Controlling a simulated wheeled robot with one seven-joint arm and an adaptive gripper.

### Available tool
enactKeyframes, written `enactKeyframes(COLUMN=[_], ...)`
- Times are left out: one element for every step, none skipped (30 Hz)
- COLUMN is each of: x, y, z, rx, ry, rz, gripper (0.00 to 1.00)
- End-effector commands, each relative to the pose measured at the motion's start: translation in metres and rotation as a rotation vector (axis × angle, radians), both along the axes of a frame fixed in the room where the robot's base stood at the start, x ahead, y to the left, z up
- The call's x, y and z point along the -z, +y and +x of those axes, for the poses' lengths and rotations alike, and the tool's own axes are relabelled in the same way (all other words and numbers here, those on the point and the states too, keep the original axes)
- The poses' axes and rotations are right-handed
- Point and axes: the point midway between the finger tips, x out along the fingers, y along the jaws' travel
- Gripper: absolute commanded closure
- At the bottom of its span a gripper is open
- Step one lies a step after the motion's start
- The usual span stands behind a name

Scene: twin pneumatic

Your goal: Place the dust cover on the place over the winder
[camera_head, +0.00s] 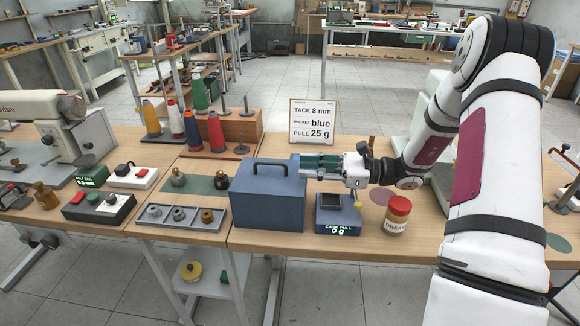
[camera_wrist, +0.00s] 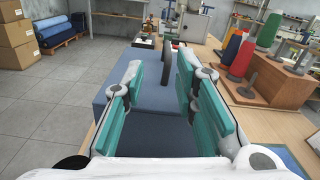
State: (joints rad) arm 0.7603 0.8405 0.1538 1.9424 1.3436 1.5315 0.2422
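The dust cover is a blue box (camera_head: 268,199) with a dark handle (camera_head: 284,163) on top, standing on the bench in the head view. In the wrist view the cover (camera_wrist: 120,72) lies ahead of and below my fingers, and its handle (camera_wrist: 167,62) shows upright in the gap between them. My gripper (camera_head: 303,163) has teal fingers and points left, level with the cover's top right side. In the wrist view my gripper (camera_wrist: 163,70) is open and empty, with the fingers apart from the handle. I cannot pick out the winder for certain.
A blue scale (camera_head: 338,215) reading 0 g and a red-lidded grease jar (camera_head: 397,214) stand right of the cover. A grey tray (camera_head: 180,218) with small parts lies left. Thread cones (camera_head: 216,136) and a sign (camera_head: 313,122) stand behind. A green mat (camera_head: 203,186) carries small metal parts.

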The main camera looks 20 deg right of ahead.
Motion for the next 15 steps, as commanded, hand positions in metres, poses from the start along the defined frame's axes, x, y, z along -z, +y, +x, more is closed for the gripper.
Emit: enactKeyframes(x=[0.000,0.000,0.000,0.000,0.000,0.000,0.000,0.000,-0.001,-0.002,-0.004,-0.008,-0.011,-0.016,-0.023], y=[-0.009,-0.014,-0.019,-0.023,-0.026,-0.029,-0.031,-0.033,-0.034,-0.034,-0.033,-0.028,-0.023,-0.016,-0.006], z=[-0.004,-0.007,-0.009,-0.011,-0.012,-0.014,-0.015,-0.016,-0.018,-0.019,-0.020,-0.022,-0.024,-0.028,-0.033], rx=[0.004,0.003,0.003,0.003,0.003,0.001,0.001,0.000,-0.002,-0.006,-0.015,-0.033,-0.052,-0.075,-0.113], ry=[0.001,0.001,0.001,0.001,0.001,0.001,0.001,0.001,0.001,0.000,-0.003,-0.008,-0.012,-0.018,-0.029], rz=[0.000,0.000,0.000,0.000,0.000,0.000,0.000,0.000,-0.001,-0.006,-0.014,-0.031,-0.049,-0.073,-0.112], gripper=[0.73,0.73,0.73,0.73,0.73,0.73,0.73,0.73,0.73,0.73,0.73,0.73,0.73,0.73,0.73])
